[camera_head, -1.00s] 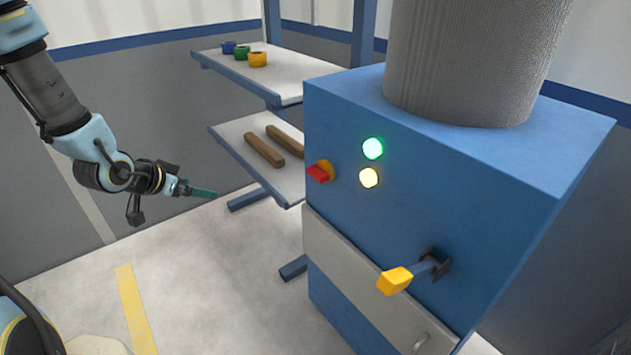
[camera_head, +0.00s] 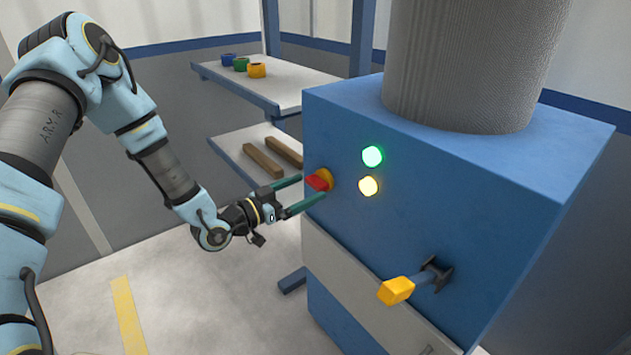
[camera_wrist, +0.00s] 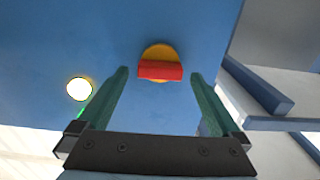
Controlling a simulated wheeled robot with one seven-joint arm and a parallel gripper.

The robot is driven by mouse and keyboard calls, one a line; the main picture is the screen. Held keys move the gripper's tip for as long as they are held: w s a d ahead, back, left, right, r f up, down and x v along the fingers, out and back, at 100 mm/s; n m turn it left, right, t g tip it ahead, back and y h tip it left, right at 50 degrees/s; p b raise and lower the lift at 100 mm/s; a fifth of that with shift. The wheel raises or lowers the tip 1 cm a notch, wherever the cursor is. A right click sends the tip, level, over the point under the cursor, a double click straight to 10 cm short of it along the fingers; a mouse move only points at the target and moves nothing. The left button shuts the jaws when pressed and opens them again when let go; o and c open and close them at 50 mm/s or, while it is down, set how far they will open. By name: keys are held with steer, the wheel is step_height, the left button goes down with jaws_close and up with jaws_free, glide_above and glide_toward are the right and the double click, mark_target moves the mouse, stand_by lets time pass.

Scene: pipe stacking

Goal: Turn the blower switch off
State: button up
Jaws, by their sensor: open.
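The blower switch (camera_head: 318,180) is a red knob on a round yellow base, on the front of the blue machine cabinet (camera_head: 450,200). In the wrist view the red knob (camera_wrist: 160,70) lies crosswise, between the fingers and ahead of them. My gripper (camera_head: 312,190) is open, with its two green fingers spread on either side of the switch; it also shows in the wrist view (camera_wrist: 158,85). The fingers look apart from the knob. I cannot tell whether the tips touch the cabinet. A green lamp (camera_head: 372,156) and a pale yellow lamp (camera_head: 368,186) are lit.
A lever with a yellow handle (camera_head: 396,291) sticks out of the cabinet at lower right. Behind the gripper is a shelf stand with brown bars (camera_head: 263,160) below and coloured rings (camera_head: 240,64) above. The floor at lower left is clear.

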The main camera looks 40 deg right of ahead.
mark_target(312, 185)
steer(key=shift+s+d, duration=0.1)
steer(key=shift+d, duration=1.8)
steer(key=shift+c, duration=0.4)
steer(key=c, duration=1.2)
